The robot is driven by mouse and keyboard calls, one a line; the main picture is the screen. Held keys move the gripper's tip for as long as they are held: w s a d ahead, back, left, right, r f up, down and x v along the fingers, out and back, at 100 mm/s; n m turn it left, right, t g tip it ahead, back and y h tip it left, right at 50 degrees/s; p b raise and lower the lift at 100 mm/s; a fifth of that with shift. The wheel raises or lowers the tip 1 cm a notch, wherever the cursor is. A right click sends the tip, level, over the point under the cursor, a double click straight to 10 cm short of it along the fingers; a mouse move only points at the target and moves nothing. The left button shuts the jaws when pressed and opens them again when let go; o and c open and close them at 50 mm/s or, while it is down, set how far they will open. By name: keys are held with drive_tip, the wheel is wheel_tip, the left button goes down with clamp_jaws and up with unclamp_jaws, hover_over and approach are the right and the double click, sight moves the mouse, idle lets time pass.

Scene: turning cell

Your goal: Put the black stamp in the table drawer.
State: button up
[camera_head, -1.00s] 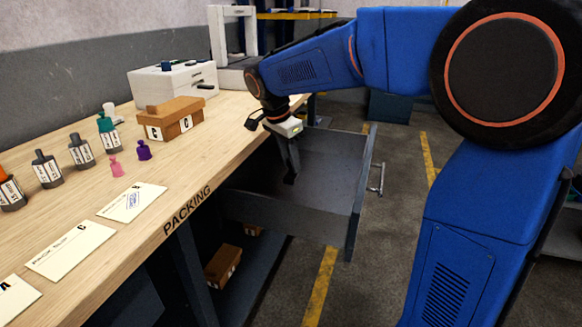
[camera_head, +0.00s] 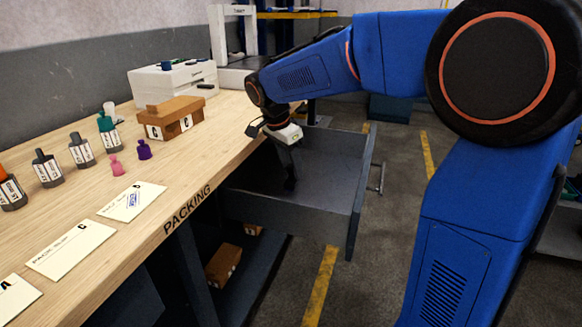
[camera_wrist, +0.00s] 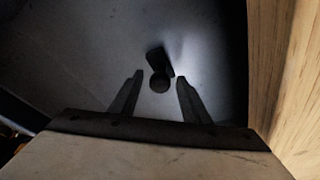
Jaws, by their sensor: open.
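The table drawer (camera_head: 335,160) is pulled out from the packing table and stands open. My gripper (camera_head: 289,184) reaches down into it. In the wrist view my gripper (camera_wrist: 157,95) has its two fingers spread apart. The black stamp (camera_wrist: 159,72) shows just beyond and between the fingertips, on the drawer's grey floor, with clear gaps to both fingers. It looks tipped over, with its round knob toward me. In the head view the stamp is hard to tell apart from the dark fingertips.
On the wooden table (camera_head: 150,195) stand a cardboard box marked C (camera_head: 172,118), several small bottles, a pink stamp (camera_head: 116,165), a purple stamp (camera_head: 144,149) and paper cards. A white box (camera_head: 172,82) stands at the back. The table edge is close beside my gripper.

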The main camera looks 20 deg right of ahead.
drive_tip(key=v, duration=1.2)
drive_tip(key=shift+s, duration=0.1)
